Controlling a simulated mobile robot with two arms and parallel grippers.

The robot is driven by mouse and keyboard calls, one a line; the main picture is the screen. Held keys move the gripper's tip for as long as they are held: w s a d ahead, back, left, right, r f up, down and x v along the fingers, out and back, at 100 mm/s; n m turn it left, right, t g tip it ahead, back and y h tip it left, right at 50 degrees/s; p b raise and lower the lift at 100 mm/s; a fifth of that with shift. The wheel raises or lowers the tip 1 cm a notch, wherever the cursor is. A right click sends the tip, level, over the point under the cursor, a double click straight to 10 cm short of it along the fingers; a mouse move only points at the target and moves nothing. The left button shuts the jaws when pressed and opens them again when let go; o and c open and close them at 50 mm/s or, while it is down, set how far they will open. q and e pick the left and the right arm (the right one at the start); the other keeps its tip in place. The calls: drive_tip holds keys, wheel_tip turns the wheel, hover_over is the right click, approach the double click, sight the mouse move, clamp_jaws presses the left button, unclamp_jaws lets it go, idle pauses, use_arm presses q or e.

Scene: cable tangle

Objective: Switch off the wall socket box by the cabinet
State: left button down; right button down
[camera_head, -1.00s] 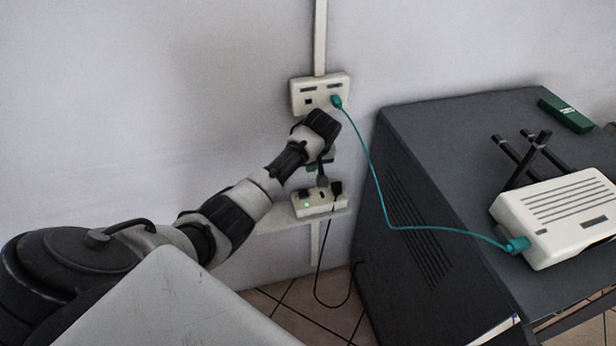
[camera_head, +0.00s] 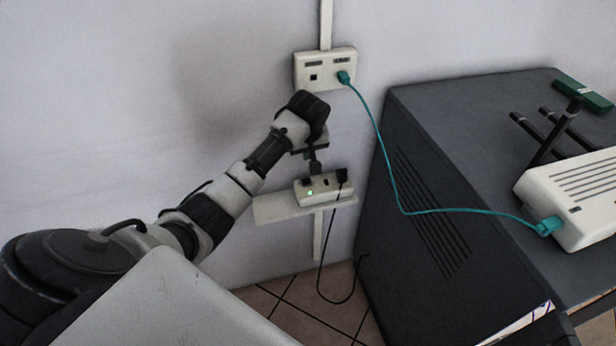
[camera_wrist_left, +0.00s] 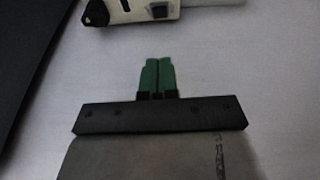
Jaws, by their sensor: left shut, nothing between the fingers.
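The white wall socket box (camera_head: 335,190) sits on a small wall shelf beside the cabinet. A green light glows on its left part, and a black plug with a cord is in its right end. My left gripper (camera_head: 308,156) is just above the box, shut and empty. In the left wrist view its green fingertips (camera_wrist_left: 158,75) are together, apart from the box (camera_wrist_left: 128,14) in the picture. That view shows a dark square on the box face and a black part at its end. The box's top edge is cut off there. My right gripper is not in view.
A white wall plate (camera_head: 313,77) above has a teal cable running to a white router (camera_head: 570,190). The router stands on the dark cabinet (camera_head: 430,190) at right. A black cord (camera_head: 322,275) hangs from the box to the tiled floor.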

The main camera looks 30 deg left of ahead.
sight(308, 181)
use_arm(q)
drive_tip(key=x, duration=0.3)
drive_tip(key=b+x, duration=0.1)
drive_tip(key=x, duration=0.7)
drive_tip(key=shift+s+d+f+b, duration=0.1)
drive_tip(key=shift+d+f+b, duration=0.2)
drive_tip(key=shift+d+b, duration=0.05)
drive_tip(key=shift+f, duration=0.65)
